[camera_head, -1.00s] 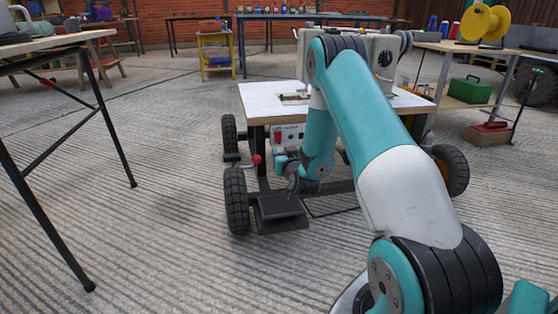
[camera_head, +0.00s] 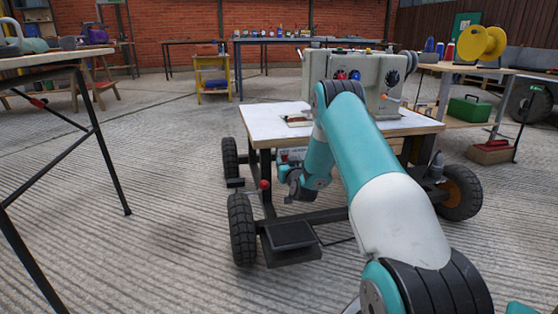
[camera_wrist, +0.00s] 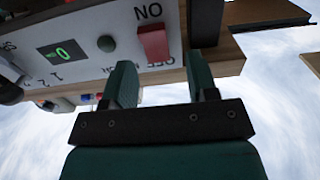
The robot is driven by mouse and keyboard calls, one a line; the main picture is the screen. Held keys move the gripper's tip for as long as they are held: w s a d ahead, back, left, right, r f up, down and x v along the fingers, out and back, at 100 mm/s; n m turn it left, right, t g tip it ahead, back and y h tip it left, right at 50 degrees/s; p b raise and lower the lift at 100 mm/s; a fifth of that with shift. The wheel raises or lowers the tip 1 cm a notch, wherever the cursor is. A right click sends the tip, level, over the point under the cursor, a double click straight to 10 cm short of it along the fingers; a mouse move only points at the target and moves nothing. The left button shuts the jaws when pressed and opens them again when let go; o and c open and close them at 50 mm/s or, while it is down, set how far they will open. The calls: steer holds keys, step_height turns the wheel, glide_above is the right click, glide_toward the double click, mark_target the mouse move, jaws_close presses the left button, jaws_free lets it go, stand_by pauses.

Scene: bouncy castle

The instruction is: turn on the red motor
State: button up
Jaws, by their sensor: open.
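In the wrist view a red rocker switch (camera_wrist: 154,44) sits on a white control panel (camera_wrist: 80,50); the lettering appears upside down, with ON and OFF beside the switch. My gripper (camera_wrist: 160,64) is open and empty, its two green fingers pointing at the panel. The switch shows beyond the gap between the fingertips; contact cannot be told. In the head view my gripper (camera_head: 294,186) is low under the front of the wheeled table, and the panel (camera_head: 290,154) is mostly hidden behind my arm.
The panel also has a green display (camera_wrist: 62,52) and a round dark green button (camera_wrist: 106,43). The wheeled table (camera_head: 262,122) carries a grey sewing machine (camera_head: 390,102). A red-knobbed lever (camera_head: 265,185) and black pedal (camera_head: 290,234) are near my gripper.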

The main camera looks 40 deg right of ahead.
steer(key=shift+x, duration=1)
steer(key=shift+d, duration=0.15)
steer(key=shift+s, duration=0.1)
steer(key=c, duration=0.9)
steer(key=f+t+h+b, duration=0.1)
steer(key=t+b, duration=0.1)
steer(key=b, duration=0.7)
steer(key=shift+t+h, duration=0.4)
